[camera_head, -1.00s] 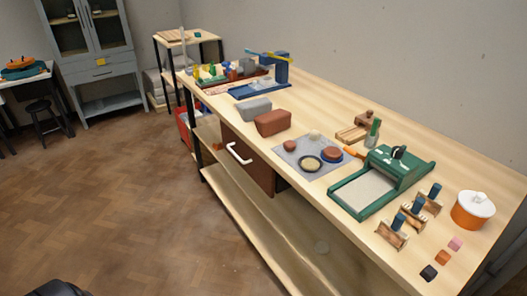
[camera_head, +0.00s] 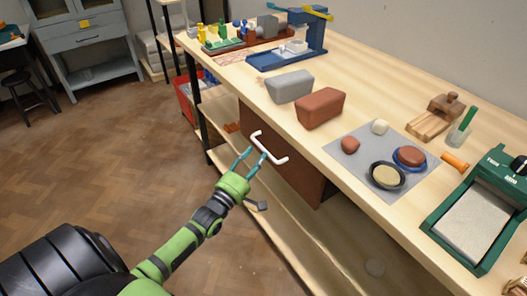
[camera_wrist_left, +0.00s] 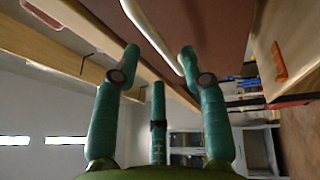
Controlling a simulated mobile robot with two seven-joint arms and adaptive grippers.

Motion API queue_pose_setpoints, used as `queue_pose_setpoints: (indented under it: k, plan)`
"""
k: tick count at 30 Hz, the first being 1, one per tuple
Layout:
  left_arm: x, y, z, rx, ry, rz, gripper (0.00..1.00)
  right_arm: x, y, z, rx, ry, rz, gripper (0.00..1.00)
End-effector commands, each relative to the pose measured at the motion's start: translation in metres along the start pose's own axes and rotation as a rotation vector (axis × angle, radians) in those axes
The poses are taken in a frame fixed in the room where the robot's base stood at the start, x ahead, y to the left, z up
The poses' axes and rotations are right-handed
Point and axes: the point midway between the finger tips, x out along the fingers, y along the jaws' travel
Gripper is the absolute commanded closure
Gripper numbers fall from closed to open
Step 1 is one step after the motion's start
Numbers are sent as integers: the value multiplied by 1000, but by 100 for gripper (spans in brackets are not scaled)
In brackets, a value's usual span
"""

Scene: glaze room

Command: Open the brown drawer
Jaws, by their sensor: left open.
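The brown drawer (camera_head: 300,178) is shut under the wooden workbench top, with a white bar handle (camera_head: 272,152) on its front. My left gripper (camera_head: 250,160), green with teal fingers, is open at the handle's left part in the head view. In the left wrist view, the drawer front fills the top and the white handle (camera_wrist_left: 160,38) runs between and beyond the fingertips of the left gripper (camera_wrist_left: 158,60). I cannot tell whether the fingers touch the handle. My right gripper is not in view.
The workbench top (camera_head: 390,95) holds a grey block (camera_head: 290,88), a reddish-brown block (camera_head: 320,108), a grey mat (camera_head: 345,170) with small items and a green slab roller (camera_head: 480,215). A lower shelf (camera_head: 290,235) runs under the drawer. Open floor (camera_head: 100,170) lies left.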

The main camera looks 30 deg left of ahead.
Motion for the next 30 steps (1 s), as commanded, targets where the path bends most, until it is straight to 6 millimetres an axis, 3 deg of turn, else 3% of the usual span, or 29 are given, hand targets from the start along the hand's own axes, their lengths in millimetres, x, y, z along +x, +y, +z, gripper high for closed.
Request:
queue_pose_setpoints:
  k: [3,9,20,23,30]
  plan:
    - [21,1,0,2,0,2,57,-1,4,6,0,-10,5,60]
    - [42,-1,0,2,0,-3,57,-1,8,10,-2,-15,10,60]
    - [48,-2,0,4,0,-5,57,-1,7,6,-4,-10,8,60]
    - [48,-2,0,4,0,-5,97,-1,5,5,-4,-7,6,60]
    - [47,-2,0,3,0,-5,100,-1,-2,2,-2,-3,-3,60]
